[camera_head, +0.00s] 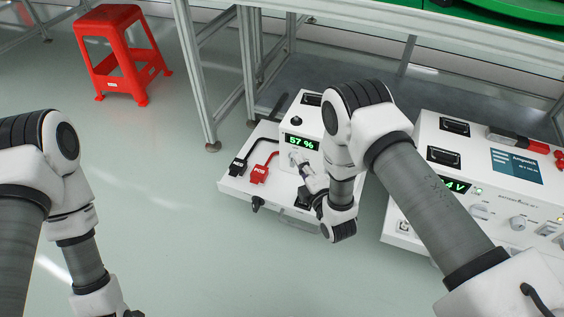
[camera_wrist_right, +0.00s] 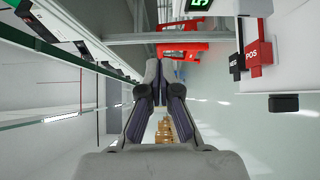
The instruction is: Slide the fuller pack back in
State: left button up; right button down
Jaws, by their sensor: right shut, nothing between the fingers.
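A white pack (camera_head: 308,118) with a green display reading 57 % stands at centre, under the frame table. A white ledge (camera_head: 232,183) in front of it carries a black plug (camera_head: 240,165) and a red POS plug (camera_head: 260,174). These plugs also show in the right wrist view, red (camera_wrist_right: 261,54) and black (camera_wrist_right: 237,65). My right gripper (camera_head: 298,160) is shut and empty, close in front of the pack's face; contact cannot be told. Its closed fingers (camera_wrist_right: 162,78) show in the wrist view. My left arm is at lower left, its gripper cut off. No second percentage shows.
A white unit (camera_head: 475,205) with knobs and a partly hidden V display stands to the right. A red stool (camera_head: 118,55) is at upper left. A metal table leg (camera_head: 196,75) rises left of the pack. The floor at left and front is clear.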

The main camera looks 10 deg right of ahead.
notch_tip(320, 180, down, 3)
jog(key=b, duration=0.6)
send_near(286, 129)
jog(key=w+a, duration=0.3)
jog(key=a, duration=0.1)
jog(key=shift+w+d+f+b, duration=0.2)
jog(key=shift+w+d+b, duration=0.1)
jog(key=shift+w+d, duration=0.3)
jog(key=shift+w+d+f+b, duration=0.2)
jog(key=shift+w+d+b, duration=0.1)
jog(key=shift+w+d, duration=0.25)
jog(key=shift+w+d+r, duration=0.2)
jog(key=shift+w, duration=0.2)
pick_arm(q)
notch_tip(286, 129, down, 9)
jog(key=shift+f, duration=0.2)
jog(key=shift+w, duration=0.1)
pick_arm(e)
jog(key=shift+w, duration=0.1)
